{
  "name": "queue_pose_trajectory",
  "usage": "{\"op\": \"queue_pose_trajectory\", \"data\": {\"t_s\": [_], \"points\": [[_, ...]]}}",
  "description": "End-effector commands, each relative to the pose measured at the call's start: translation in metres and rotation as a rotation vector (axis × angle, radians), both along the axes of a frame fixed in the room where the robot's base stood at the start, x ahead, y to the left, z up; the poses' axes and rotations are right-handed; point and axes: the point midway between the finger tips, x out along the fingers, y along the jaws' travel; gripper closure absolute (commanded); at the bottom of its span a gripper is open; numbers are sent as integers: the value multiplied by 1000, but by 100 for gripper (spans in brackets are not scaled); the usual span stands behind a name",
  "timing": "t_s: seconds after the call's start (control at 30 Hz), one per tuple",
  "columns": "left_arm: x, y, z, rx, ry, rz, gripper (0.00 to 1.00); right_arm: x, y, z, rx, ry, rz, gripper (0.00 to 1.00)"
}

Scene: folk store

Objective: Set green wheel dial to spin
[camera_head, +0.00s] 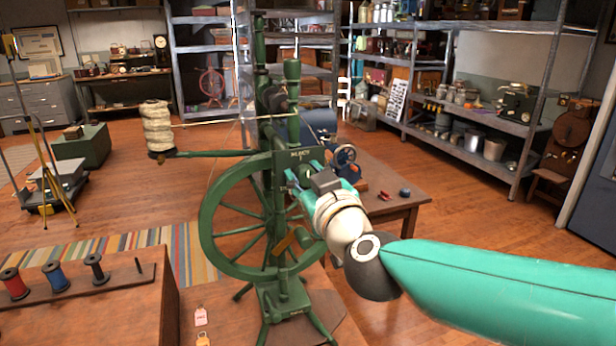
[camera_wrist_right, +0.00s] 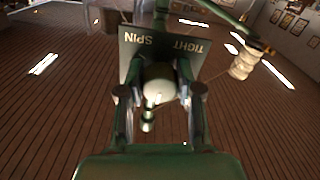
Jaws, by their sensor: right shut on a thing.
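The green spinning wheel (camera_head: 208,222) stands in the middle of the head view, with a dark plate (camera_head: 296,154) on its upright. In the right wrist view the plate (camera_wrist_right: 130,62) bears the words SPIN on the left and TIGHT on the right. A pale round dial knob (camera_wrist_right: 158,80) sits in front of it, with a small stub pointing down in the picture. My right gripper (camera_wrist_right: 160,98) is shut on the dial, one finger on each side. In the head view my right gripper (camera_head: 312,180) hides the dial. My left gripper is not in view.
A cream yarn bobbin (camera_head: 156,128) sits on the wheel's left arm. Behind it a wooden table (camera_head: 405,185) holds small items. A wooden bench (camera_head: 120,310) with spools stands at front left. Metal shelves (camera_head: 480,120) line the back right. Open floor lies at left.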

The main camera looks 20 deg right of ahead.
Motion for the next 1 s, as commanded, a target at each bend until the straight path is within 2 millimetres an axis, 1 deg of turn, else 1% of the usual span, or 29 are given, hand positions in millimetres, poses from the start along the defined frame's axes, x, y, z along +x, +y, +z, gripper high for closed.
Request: {"op": "queue_pose_trajectory", "data": {"t_s": [0.17,0.37,1.0], "points": [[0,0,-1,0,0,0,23,0,0,0,52,2,-1,100],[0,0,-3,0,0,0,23,0,0,0,170,5,-1,100],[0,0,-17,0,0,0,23,0,0,-2,764,26,-1,100]]}}
